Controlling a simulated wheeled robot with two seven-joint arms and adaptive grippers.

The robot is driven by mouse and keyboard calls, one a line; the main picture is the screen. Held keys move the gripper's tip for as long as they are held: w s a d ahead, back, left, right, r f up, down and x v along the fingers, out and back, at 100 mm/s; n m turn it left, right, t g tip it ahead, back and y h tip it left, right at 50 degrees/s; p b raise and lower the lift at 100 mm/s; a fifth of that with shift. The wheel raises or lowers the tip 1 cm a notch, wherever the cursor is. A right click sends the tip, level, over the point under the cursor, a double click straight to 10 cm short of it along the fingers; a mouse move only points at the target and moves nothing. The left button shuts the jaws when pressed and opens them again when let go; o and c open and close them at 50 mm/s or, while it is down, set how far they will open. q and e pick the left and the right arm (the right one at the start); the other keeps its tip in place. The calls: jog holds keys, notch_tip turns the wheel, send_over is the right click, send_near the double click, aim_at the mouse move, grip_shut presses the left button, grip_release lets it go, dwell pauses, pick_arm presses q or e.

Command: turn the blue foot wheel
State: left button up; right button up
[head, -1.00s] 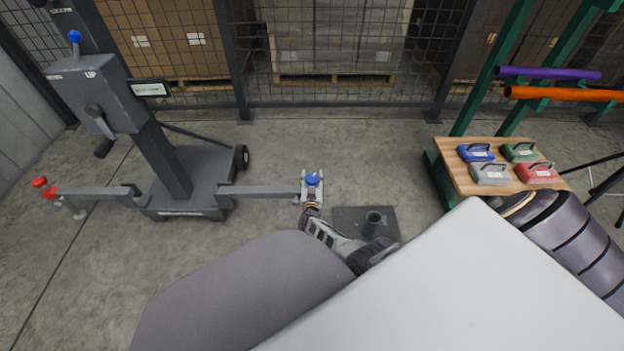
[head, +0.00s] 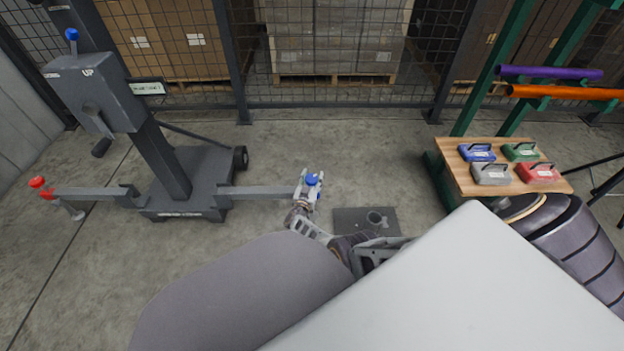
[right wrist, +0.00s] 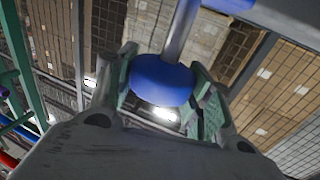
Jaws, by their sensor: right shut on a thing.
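The blue foot wheel (head: 312,180) sits at the end of the grey outrigger bar (head: 258,192) on the right side of the grey mast machine (head: 180,175). My right gripper (head: 308,186) is shut on the blue wheel. In the right wrist view, the wheel (right wrist: 162,80) lies between the green-padded fingers (right wrist: 165,98), with a grey rod above it. A red foot wheel (head: 38,183) sits on the opposite outrigger at the far left. My left gripper is not in view.
A dark plate with a cup-like socket (head: 374,217) lies on the floor right of the wheel. A wooden-topped stand (head: 460,178) with several coloured weights is at the right. A mesh fence (head: 340,60) closes the back. Open concrete lies in between.

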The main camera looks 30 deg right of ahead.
jog(key=shift+m+g+h, duration=0.5)
jog(key=shift+g, duration=0.1)
dwell(0.4)
jog(key=o, duration=1.1)
jog(key=shift+c, duration=0.2)
jog(key=shift+n+t+y+p, duration=0.3)
jog(key=shift+n+t+y, duration=0.7)
jog(key=shift+t+y, duration=0.15)
jog(key=shift+r+n+t+y+p, duration=0.1)
jog(key=shift+n+t+y+p, duration=0.2)
jog(key=shift+n+t+y, duration=0.35)
jog(key=shift+y, duration=0.3)
jog(key=shift+n+t+y+p, duration=0.4)
jog(key=shift+n+t+y, duration=0.5)
jog(key=shift+n+y, duration=0.35)
jog(key=shift+n+t+y, duration=0.6)
jog(key=shift+n+y, duration=0.4)
jog(key=shift+y, duration=0.75)
